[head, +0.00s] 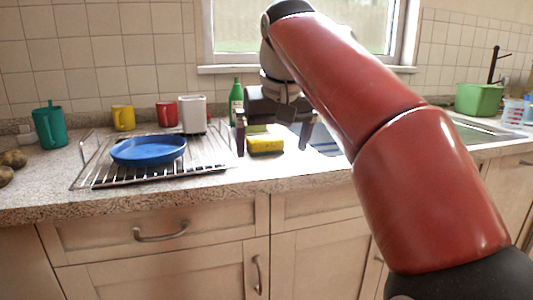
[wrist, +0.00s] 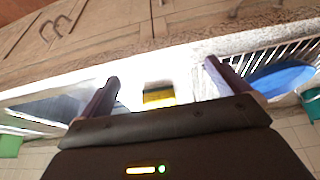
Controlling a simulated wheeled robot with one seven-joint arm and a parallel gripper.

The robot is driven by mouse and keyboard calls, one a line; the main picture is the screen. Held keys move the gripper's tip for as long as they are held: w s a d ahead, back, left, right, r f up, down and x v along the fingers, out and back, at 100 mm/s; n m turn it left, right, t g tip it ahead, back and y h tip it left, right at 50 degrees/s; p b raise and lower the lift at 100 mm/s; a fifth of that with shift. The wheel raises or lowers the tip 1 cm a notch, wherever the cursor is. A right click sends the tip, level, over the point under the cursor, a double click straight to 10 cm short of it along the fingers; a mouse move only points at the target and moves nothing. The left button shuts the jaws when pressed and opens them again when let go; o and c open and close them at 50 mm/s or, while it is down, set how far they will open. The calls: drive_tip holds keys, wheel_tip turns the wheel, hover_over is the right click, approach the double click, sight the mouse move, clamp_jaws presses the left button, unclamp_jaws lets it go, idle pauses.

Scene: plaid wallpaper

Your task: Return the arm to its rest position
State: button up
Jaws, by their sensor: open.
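My gripper (head: 273,148) is at the middle of the head view, above the counter, its two dark fingers spread apart with nothing held between them. My red arm reaches in from the lower right. In the wrist view my gripper (wrist: 161,70) also shows wide open. A yellow sponge (head: 265,146) with a dark side rests on the counter, seen between the fingers in the head view. The sponge (wrist: 158,96) lies beyond the fingers in the wrist view. The arm hides part of the counter and sink.
A wire rack (head: 205,165) holds a blue plate (head: 148,150). Behind are yellow (head: 123,118) and red (head: 166,114) mugs, a white container (head: 193,115) and a green bottle (head: 236,100). A teal cup (head: 49,126) stands left. A green tub (head: 481,99) is right, near the sink.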

drive_tip(key=s+d+f+m, duration=0.1)
drive_tip(key=s+d+f, duration=0.3)
drive_tip(key=s+f, duration=0.3)
drive_tip(key=s+d+f+m, duration=0.1)
drive_tip(key=s+d+f, duration=0.4)
drive_tip(key=f, duration=0.6)
drive_tip(key=s+d+f+m+t+h, duration=0.1)
drive_tip(key=s+d+f, duration=0.4)
drive_tip(key=s+f, duration=0.4)
drive_tip(key=shift+s, duration=0.55)
drive_tip(key=shift+c, duration=0.4)
